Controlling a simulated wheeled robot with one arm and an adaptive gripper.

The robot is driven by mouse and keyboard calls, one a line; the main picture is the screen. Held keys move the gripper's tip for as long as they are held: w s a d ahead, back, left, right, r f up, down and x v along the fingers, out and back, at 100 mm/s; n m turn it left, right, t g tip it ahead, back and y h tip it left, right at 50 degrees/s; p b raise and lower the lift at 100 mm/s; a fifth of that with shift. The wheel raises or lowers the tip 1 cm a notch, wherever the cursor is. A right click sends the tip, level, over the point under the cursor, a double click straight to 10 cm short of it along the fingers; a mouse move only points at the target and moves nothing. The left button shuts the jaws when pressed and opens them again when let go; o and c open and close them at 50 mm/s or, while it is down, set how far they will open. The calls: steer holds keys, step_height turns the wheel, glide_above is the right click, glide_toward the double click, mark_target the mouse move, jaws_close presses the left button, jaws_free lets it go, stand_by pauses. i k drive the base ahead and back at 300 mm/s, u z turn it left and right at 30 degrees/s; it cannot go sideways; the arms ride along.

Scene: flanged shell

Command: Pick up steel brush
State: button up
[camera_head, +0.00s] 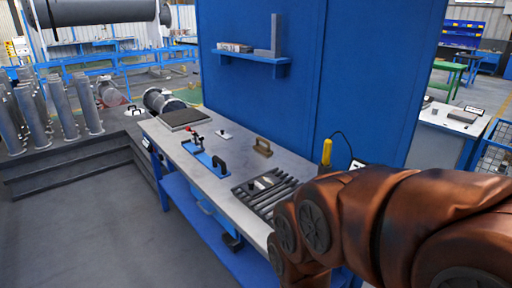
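A small brown object with an arched handle, probably the steel brush (263,147), lies on the grey top of the long workbench (224,150), near the blue wall panel. Its bristles cannot be made out at this size. My copper-brown arm reaches in from the right and bends down over the bench's near right end. My gripper is not in view, so what it holds cannot be seen. The brown object stands clear of my arm, to its upper left.
On the bench are a dark flat plate (185,118), a blue fixture (205,153) with a black handle, a small white item (224,135) and a slotted dark rack (266,191). A yellow-handled tool (326,152) stands by my arm. A blue shelf (254,55) overhangs the bench.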

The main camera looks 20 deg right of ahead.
mark_target(266, 153)
steer(key=u, duration=0.7)
steer(key=i, duration=0.9)
steer(key=u, duration=0.45)
steer(key=i, duration=0.95)
steer(key=z, duration=1.05)
steer(key=i, duration=0.7)
steer(key=z, duration=0.7)
